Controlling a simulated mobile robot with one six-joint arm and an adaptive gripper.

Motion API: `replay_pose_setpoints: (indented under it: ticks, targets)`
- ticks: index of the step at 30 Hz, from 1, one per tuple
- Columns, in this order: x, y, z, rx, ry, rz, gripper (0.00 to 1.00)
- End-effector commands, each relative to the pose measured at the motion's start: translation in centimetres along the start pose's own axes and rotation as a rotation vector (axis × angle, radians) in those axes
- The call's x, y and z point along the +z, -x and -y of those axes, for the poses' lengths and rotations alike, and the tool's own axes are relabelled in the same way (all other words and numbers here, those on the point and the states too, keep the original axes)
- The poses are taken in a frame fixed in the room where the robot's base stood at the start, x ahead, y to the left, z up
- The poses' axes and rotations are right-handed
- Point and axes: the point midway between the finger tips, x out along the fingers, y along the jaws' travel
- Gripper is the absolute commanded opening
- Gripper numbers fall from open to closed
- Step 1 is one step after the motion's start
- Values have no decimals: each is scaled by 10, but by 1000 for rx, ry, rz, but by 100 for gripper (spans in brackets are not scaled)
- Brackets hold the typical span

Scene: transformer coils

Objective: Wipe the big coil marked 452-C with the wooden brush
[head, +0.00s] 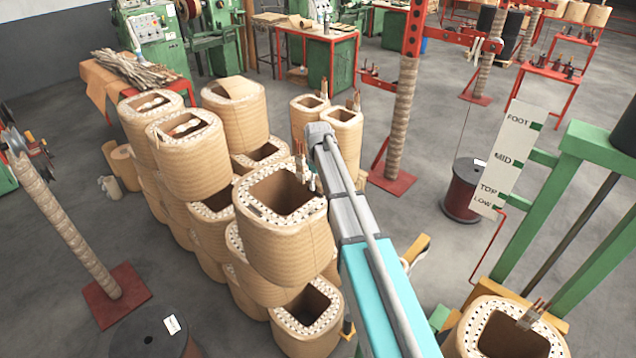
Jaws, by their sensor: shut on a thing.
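Several big tan coils stand stacked in the middle, with square openings and dotted rims. The nearest upper coil (280,236) stands beside my arm, which covers part of its right side. Another big coil (190,162) sits high at the left, with a taller one (237,112) behind it. I cannot read the mark 452-C on any coil, so I cannot tell which one it is. My arm reaches up from the bottom and its upper end is beside the coil stack. My gripper does not show, and I cannot make out the wooden brush.
A green frame (562,185) with a white marked board (512,150) stands at right, above another coil (470,335). Wrapped posts stand on red bases at left (118,290) and centre (390,180). A dark reel (463,190) stands on the floor. Grey floor is open around it.

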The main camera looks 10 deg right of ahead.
Motion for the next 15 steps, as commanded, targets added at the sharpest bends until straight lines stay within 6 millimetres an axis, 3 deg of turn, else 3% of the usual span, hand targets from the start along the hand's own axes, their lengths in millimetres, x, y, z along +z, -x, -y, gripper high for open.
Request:
replay_pose_setpoints:
  ticks: [6, 15]
  targets:
    - [0, 19, 0, 0, 0, 0, 11]
    - [0, 23, 0, 0, 0, 0, 11]
